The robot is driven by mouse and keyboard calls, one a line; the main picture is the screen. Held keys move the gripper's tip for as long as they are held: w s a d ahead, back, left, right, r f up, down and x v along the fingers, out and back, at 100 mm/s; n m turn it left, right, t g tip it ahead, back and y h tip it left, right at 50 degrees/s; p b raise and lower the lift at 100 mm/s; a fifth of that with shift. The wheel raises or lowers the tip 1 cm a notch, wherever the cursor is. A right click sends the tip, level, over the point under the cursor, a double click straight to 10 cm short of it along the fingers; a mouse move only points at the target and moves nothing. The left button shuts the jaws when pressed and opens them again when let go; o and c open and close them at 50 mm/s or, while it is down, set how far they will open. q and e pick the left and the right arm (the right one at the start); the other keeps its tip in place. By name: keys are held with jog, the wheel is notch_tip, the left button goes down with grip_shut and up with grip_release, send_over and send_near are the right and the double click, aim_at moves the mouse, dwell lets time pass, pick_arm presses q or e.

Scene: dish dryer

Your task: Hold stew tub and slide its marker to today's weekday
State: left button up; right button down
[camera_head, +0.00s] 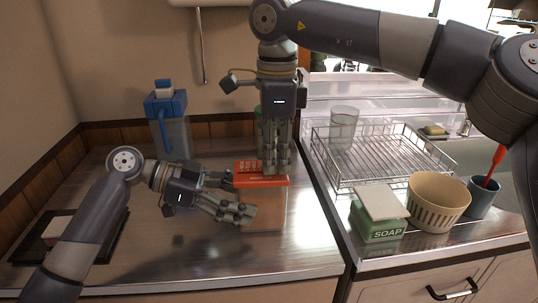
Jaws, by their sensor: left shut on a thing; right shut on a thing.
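The stew tub (267,213) stands on the metal counter left of the sink unit. It has a clear, orange-tinted body and a red-orange lid (262,181) with small pale print along its back part. My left gripper (240,197) comes in from the left and is shut on the tub's body. My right gripper (276,168) points straight down over the lid and is shut, its fingertips at the lid's top. The marker is hidden by these fingertips, and the weekday marks are too small to read.
A blue-lidded pitcher (171,135) stands behind left, and a dark tray (105,240) lies at far left. A green object (258,112) is partly hidden behind my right gripper. At right are a wire rack (380,160), soap box (378,226), beige basket (437,203) and blue cup (481,199).

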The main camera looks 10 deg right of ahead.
jog(key=shift+w, duration=0.1)
jog(key=c, duration=1.5)
grip_release()
notch_tip(320, 180, up, 12)
jog(key=shift+r, duration=0.1)
pick_arm(q)
jog(key=o, duration=1.8)
jog(key=shift+o, duration=0.2)
